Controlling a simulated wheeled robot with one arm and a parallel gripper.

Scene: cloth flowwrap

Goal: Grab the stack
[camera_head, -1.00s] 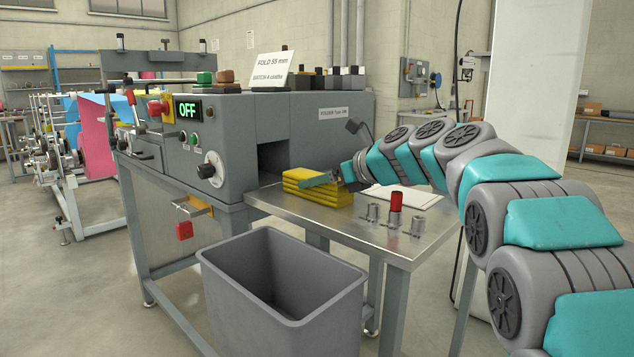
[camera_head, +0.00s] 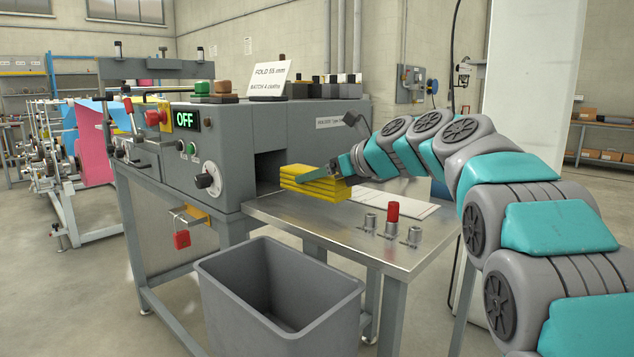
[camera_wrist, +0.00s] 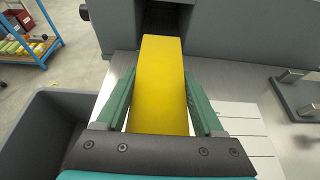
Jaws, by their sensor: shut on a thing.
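My gripper (camera_head: 318,176) is shut on the stack. In the wrist view the yellow stack (camera_wrist: 161,85) lies lengthwise between the two green fingers (camera_wrist: 161,105), its far end toward the dark opening. The stack's underside is hidden in both views.
A grey bin (camera_head: 282,300) stands on the floor before the table. Small metal cylinders and a red-topped one (camera_head: 392,211) stand near the table's right front. A white sheet (camera_head: 396,203) lies behind them. The grey folding machine (camera_head: 240,130) shows OFF.

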